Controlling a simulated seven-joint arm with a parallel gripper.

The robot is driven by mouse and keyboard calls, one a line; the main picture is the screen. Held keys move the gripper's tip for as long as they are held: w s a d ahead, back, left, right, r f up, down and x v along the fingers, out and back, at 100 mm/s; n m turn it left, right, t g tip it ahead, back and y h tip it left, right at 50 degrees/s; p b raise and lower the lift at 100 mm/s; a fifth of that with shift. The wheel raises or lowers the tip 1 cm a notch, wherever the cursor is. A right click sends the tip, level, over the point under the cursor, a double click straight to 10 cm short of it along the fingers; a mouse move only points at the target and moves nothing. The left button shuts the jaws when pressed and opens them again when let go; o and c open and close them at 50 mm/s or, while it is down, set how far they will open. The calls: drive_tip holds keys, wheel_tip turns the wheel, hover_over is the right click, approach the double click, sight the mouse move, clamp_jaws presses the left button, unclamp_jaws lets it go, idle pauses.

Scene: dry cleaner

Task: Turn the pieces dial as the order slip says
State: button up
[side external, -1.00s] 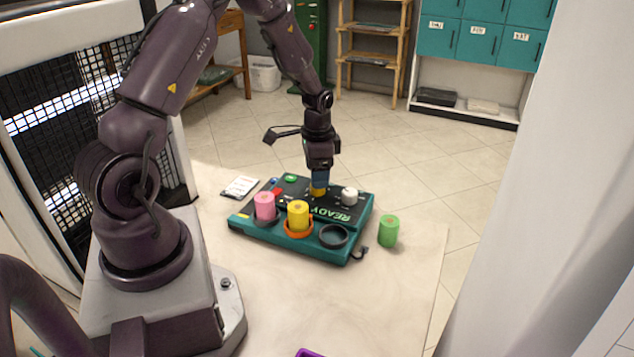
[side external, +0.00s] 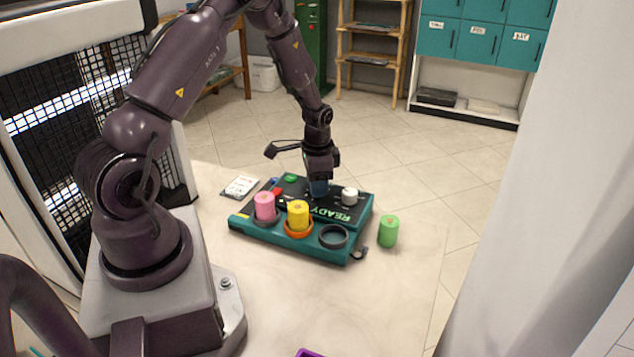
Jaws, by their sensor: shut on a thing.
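The teal panel box (side external: 245,229) lies on the pale worktop, with a lit "READY" sign on its dark top. My gripper (side external: 319,190) points straight down at the back middle of the panel. A white slip (side external: 240,187) with dark marks lies left of the panel. Its writing is too small to read. The dial's marks and setting cannot be made out.
A pink cylinder (side external: 265,207) and a yellow cylinder (side external: 298,217) stand in rings on the panel's front. A third ring (side external: 333,237) is empty. A green cylinder (side external: 388,232) stands on the worktop to the right. A red button (side external: 277,192) and a green button (side external: 290,178) lie left of my gripper.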

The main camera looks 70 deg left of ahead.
drive_tip(key=n, duration=0.4)
drive_tip(key=shift+n, duration=2.3)
drive_tip(key=o, duration=0.9)
drive_tip(key=shift+o, duration=0.2)
drive_tip(key=shift+w+r, duration=0.1)
